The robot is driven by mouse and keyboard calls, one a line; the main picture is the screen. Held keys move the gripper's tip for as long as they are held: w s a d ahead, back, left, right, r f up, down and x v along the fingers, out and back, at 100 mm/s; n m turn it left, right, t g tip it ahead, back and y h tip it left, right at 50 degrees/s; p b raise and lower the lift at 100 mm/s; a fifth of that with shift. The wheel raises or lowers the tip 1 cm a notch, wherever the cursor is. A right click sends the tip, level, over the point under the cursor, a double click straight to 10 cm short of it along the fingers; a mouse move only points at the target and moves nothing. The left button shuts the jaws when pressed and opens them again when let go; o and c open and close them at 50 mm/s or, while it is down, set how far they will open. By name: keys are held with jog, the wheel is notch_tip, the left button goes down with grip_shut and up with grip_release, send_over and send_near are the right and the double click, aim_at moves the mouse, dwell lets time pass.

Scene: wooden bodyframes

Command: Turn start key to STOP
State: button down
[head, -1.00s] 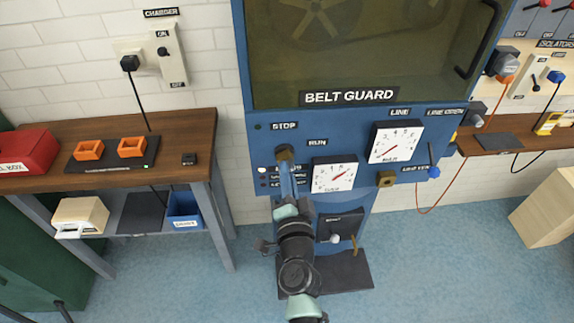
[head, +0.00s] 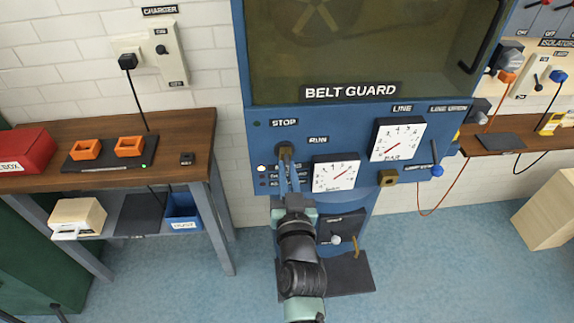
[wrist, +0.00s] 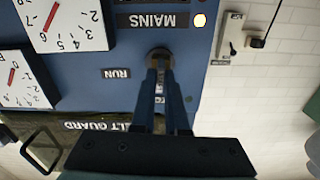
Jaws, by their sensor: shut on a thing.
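The start key (head: 284,149) is a dark brass knob on the blue panel, below the STOP label (head: 284,122) and left of the RUN label (head: 318,140). My gripper (head: 286,160) reaches up from below, with its two blue fingers shut on the key. In the wrist view the round key head (wrist: 159,54) shows at the ends of the fingers (wrist: 160,75). The fingers cover part of the key and most of the STOP label there, so the key's exact angle is hard to tell.
The lit MAINS lamp (wrist: 200,20) is beside the key. Two white gauges (head: 398,140) and a brass block (head: 388,178) sit to the right on the panel. A wooden bench (head: 190,165) stands at the left. The belt guard (head: 350,50) is above.

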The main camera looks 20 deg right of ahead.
jog(key=c, duration=1.4)
grip_release()
jog(key=shift+n, duration=0.4)
jog(key=o, duration=0.6)
jog(key=shift+c, duration=0.2)
jog(key=v, duration=1.3)
jog(key=w+a+r+n+t+y, duration=0.1)
jog(key=w+a+r+t, duration=0.1)
jog(key=r, duration=0.7)
jog(key=w+a+r+n+t+y, duration=0.1)
jog(key=w+a+r, duration=0.15)
jog(key=r, duration=0.65)
jog(key=w+a+r+t+y, duration=0.1)
jog(key=w+a+r+t, duration=0.15)
jog(key=r, duration=0.65)
jog(key=s+a+r+t, duration=0.1)
jog(key=s+a+r, duration=0.1)
jog(key=r, duration=0.5)
jog(key=s+a+r+n+t+y, duration=0.1)
jog(key=s+a+r+t, duration=0.1)
jog(key=s+r, duration=0.3)
jog(key=s+a+r+t+y, duration=0.1)
jog(key=s+a+r, duration=0.1)
jog(key=r, duration=0.9)
jog(key=shift+s+a+r, duration=0.15)
jog(key=shift+s+a, duration=0.25)
jog(key=shift+s, duration=0.5)
